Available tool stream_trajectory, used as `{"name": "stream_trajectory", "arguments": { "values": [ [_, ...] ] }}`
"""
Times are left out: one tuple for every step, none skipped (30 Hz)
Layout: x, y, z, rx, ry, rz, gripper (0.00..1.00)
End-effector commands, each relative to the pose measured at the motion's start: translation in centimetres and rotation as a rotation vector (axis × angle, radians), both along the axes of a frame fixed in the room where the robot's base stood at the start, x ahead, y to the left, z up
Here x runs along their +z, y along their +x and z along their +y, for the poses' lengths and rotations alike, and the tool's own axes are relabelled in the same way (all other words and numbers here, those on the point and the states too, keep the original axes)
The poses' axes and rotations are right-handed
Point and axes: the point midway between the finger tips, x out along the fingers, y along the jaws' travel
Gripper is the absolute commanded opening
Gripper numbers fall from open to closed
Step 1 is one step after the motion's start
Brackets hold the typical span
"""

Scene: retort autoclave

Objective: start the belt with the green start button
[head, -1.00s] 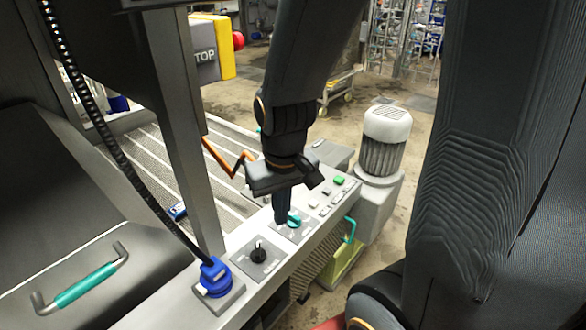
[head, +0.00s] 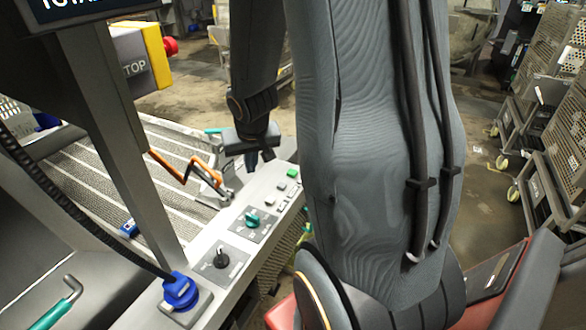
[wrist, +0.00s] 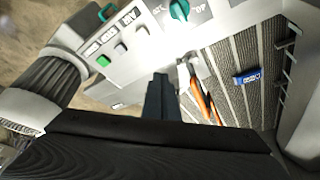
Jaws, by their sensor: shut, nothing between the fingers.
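My gripper (head: 259,165) is shut and empty, pointing down above the far part of the panel, just left of the green button in the head view. In the wrist view the shut fingers (wrist: 160,82) lie to the right of the green button, apart from it. The belt (head: 165,182) lies left of the panel.
A teal rotary knob (head: 252,218), a black knob (head: 221,257) and a blue plug (head: 180,292) sit along the panel. Small grey keys (head: 281,186) sit beside the green button.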

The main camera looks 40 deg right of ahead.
Motion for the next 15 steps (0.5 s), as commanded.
{"name": "stream_trajectory", "arguments": {
  "values": [
    [0.0,1.1,-3.5,-0.067,0.014,-0.051,0.00],
    [-0.2,1.8,-5.2,-0.098,0.027,-0.088,0.00],
    [-0.3,2.7,-7.4,-0.138,0.049,-0.137,0.00],
    [-0.5,3.2,-8.9,-0.166,0.070,-0.173,0.00],
    [-0.6,3.6,-10.3,-0.192,0.091,-0.205,0.00],
    [-0.9,4.0,-11.9,-0.222,0.124,-0.245,0.00],
    [-1.0,4.2,-13.1,-0.243,0.150,-0.274,0.00],
    [-1.2,4.3,-14.1,-0.261,0.176,-0.300,0.00],
    [-1.4,4.3,-15.3,-0.283,0.211,-0.329,0.00],
    [-1.6,4.3,-16.0,-0.297,0.236,-0.349,0.00],
    [-1.7,4.3,-16.6,-0.310,0.260,-0.365,0.00],
    [-1.8,4.2,-17.3,-0.322,0.288,-0.386,0.00],
    [-2.0,4.1,-17.7,-0.331,0.307,-0.396,0.00],
    [-2.1,4.0,-18.1,-0.340,0.324,-0.406,0.00],
    [-2.2,4.0,-18.3,-0.345,0.342,-0.417,0.00]
  ]
}}
